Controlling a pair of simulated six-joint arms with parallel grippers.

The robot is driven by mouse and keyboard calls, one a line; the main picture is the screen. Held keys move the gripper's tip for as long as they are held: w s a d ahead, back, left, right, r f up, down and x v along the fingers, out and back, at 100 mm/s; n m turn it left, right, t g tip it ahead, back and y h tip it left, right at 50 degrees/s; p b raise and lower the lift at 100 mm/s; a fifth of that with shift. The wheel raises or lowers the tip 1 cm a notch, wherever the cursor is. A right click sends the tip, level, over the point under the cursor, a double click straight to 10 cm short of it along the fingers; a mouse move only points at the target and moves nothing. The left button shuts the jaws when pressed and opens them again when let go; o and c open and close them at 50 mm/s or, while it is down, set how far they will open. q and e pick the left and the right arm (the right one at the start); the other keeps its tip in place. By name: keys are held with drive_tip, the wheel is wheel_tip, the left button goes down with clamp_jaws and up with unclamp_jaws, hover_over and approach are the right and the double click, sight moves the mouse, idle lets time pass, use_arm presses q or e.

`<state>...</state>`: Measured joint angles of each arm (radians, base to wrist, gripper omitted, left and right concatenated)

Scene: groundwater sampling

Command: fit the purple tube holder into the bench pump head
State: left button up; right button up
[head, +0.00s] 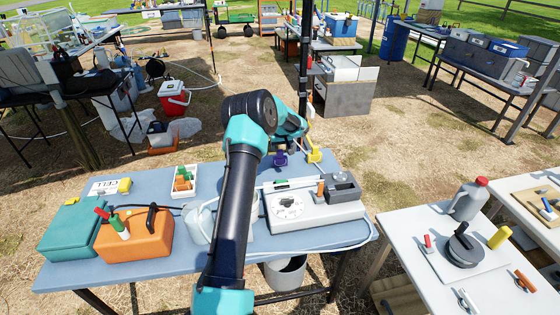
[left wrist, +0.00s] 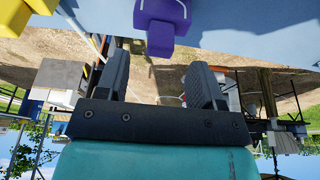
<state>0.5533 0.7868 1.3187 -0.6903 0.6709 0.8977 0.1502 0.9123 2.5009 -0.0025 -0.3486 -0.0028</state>
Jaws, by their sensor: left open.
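The purple tube holder (head: 281,159) stands at the back edge of the blue bench. In the left wrist view it is the purple block (left wrist: 162,25) at the top, beyond my fingertips and apart from them. My left gripper (left wrist: 158,75) is open and empty, with its two dark fingers spread. In the head view my left arm reaches over the bench and its wrist hangs just above the holder. The bench pump (head: 350,211) is a pale grey unit with a white round face (head: 288,207) and a dark grey block (head: 342,187) on top. My right gripper is not in view.
A yellow piece (head: 314,155) stands close right of the holder and also shows in the left wrist view (left wrist: 20,14). Left on the bench are an orange case (head: 135,240), a teal case (head: 72,232) and a white tray (head: 190,171). A clear hose runs around the pump.

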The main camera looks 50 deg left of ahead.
sight(280, 151)
use_arm(q)
drive_tip(key=shift+x, duration=2.6)
drive_tip(key=c, duration=1)
